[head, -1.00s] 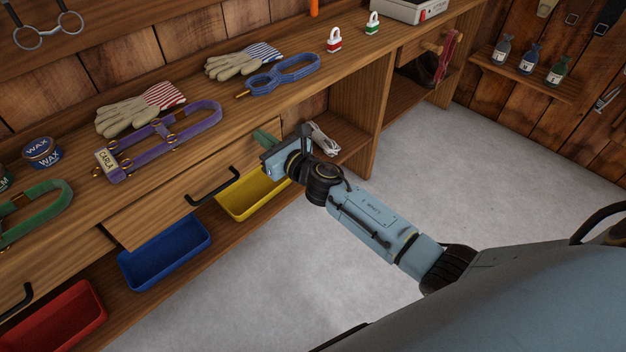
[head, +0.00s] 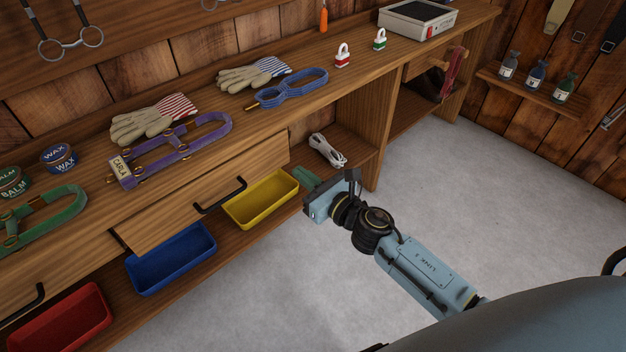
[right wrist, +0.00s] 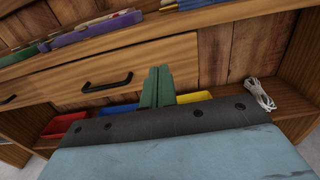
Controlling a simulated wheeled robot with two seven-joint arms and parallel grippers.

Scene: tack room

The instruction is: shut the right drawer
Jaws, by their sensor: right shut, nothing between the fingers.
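The right drawer (head: 205,190) is a wooden front with a black bar handle (head: 222,196), under the bench top. Its left end stands a little forward of the neighbouring left drawer front, so it looks slightly out. The drawer and handle also show in the right wrist view (right wrist: 108,82). My right gripper (head: 308,178) has green fingers, shut and empty. It is to the right of the drawer's right end, apart from the handle, in front of the open shelf bay. The fingers (right wrist: 157,86) overlap the drawer's right end in the wrist view. My left gripper is not in view.
Yellow (head: 262,200), blue (head: 170,262) and red (head: 60,320) bins sit on the low shelf beneath the drawers. A white cord bundle (head: 327,150) lies on the shelf at right. The bench top (head: 300,112) holds harness pieces and gloves. Grey floor in front is clear.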

